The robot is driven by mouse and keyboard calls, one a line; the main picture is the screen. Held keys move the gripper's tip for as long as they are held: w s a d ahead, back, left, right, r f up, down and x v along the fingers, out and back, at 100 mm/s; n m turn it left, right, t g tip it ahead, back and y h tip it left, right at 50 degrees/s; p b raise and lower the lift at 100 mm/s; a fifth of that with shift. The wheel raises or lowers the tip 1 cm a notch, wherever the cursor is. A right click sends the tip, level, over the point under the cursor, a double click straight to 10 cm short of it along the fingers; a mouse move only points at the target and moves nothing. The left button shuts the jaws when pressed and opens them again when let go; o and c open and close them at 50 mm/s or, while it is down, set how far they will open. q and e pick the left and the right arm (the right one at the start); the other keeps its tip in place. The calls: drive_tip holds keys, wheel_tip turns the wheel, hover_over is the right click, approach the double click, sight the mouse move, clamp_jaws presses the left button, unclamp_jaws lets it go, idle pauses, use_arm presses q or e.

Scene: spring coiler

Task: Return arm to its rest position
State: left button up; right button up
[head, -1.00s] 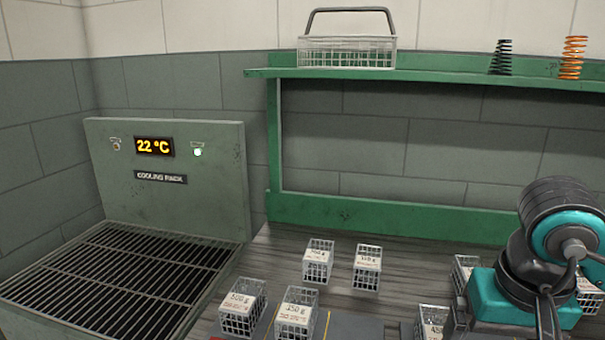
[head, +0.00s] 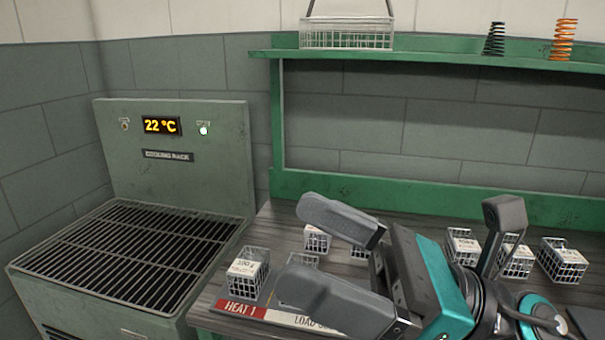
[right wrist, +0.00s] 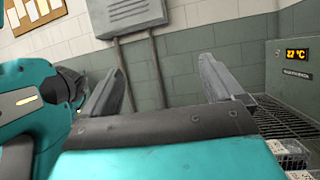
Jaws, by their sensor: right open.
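My right gripper (head: 294,246) reaches in from the lower right of the head view, over the worktable. Its two grey fingers point left and are spread apart, with nothing between them. In the right wrist view the same open fingers (right wrist: 160,68) frame the tiled wall and a grey wall box. A teal and dark arm part of mine shows at the left of that view. I see no left gripper in the head view.
Several small wire baskets, such as one at the left (head: 248,272), stand on the table (head: 225,290), some partly hidden behind my gripper. The cooling rack (head: 130,250) is at left. A green shelf (head: 430,58) holds a larger wire basket (head: 347,36), a dark spring (head: 494,39) and an orange spring (head: 563,40).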

drive_tip(key=w+d+f+m+t+h, duration=0.35)
drive_tip(key=d+m+t+h, duration=0.2)
drive_tip(key=m, duration=0.55)
drive_tip(key=w+d+f+m+t+h, duration=0.2)
drive_tip(key=w+d+m+t+h, duration=0.2)
drive_tip(key=m+t+h, duration=0.55)
drive_tip(key=w+d+f+m+t+h, duration=0.3)
drive_tip(key=w+d+m, duration=0.1)
drive_tip(key=m, duration=1)
drive_tip(key=s+d+f+m+g+h, duration=0.3)
drive_tip(key=f+m+g, duration=0.25)
drive_tip(key=f, duration=0.45)
drive_tip(key=s+d+f+m+g+h, duration=0.35)
drive_tip(key=f+m, duration=0.25)
drive_tip(key=f, duration=0.3)
drive_tip(key=s+a+f+m+g+y, duration=0.15)
drive_tip(key=s+f+m+g, duration=0.25)
drive_tip(key=s+f+g, duration=0.7)
drive_tip(key=w+a+f+t+y+p, duration=0.2)
drive_tip(key=w+f+t, duration=0.2)
drive_tip(key=t, duration=0.6)
drive_tip(key=shift+p+x, duration=0.35)
drive_tip(key=shift+x, duration=0.5)
